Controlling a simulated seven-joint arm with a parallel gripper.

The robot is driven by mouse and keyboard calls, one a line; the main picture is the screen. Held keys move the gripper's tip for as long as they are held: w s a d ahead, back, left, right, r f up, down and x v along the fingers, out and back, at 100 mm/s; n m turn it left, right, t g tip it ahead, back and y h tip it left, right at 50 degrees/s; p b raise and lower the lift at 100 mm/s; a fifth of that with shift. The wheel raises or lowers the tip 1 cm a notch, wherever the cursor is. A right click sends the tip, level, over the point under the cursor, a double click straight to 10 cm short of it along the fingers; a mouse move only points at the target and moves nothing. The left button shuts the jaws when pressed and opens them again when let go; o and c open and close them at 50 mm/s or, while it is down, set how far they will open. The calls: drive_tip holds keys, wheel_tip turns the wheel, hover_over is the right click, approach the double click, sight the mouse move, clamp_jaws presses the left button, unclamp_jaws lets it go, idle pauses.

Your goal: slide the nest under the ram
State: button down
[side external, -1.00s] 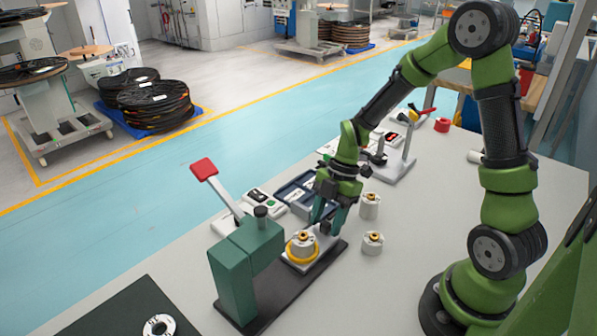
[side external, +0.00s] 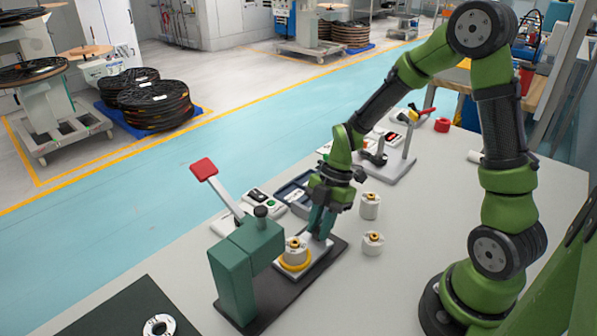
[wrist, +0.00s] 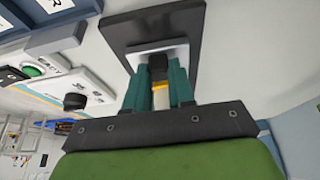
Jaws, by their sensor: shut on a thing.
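The nest (side external: 317,255) is a light sliding plate on the dark base of the green press. It carries a white cylindrical part (side external: 294,252) with a brass top and a yellow ring around its foot. The press head (side external: 262,243), which houses the ram, is just left of the part; the ram's lower end is hidden. My gripper (side external: 319,230) is low at the nest's right end, pointing down. In the wrist view its teal fingers (wrist: 158,82) are shut on the nest's black knob (wrist: 157,66).
The press lever with its red grip (side external: 204,169) rises at upper left. Two white cylinders (side external: 370,205) (side external: 373,243) stand right of the base. A blue-grey tray (side external: 291,190) lies behind. The front right tabletop is clear.

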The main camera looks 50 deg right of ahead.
sight(297, 239)
drive_tip(key=a, duration=0.8)
drive_tip(key=shift+a, duration=0.25)
drive_tip(key=c, duration=1.1)
unclamp_jaws()
drive_tip(key=shift+o, duration=0.7)
drive_tip(key=shift+d+r, duration=0.1)
drive_tip(key=shift+d+r, duration=0.1)
drive_tip(key=shift+r, duration=0.15)
drive_tip(key=v, duration=1.6)
drive_tip(key=shift+d+r, duration=0.1)
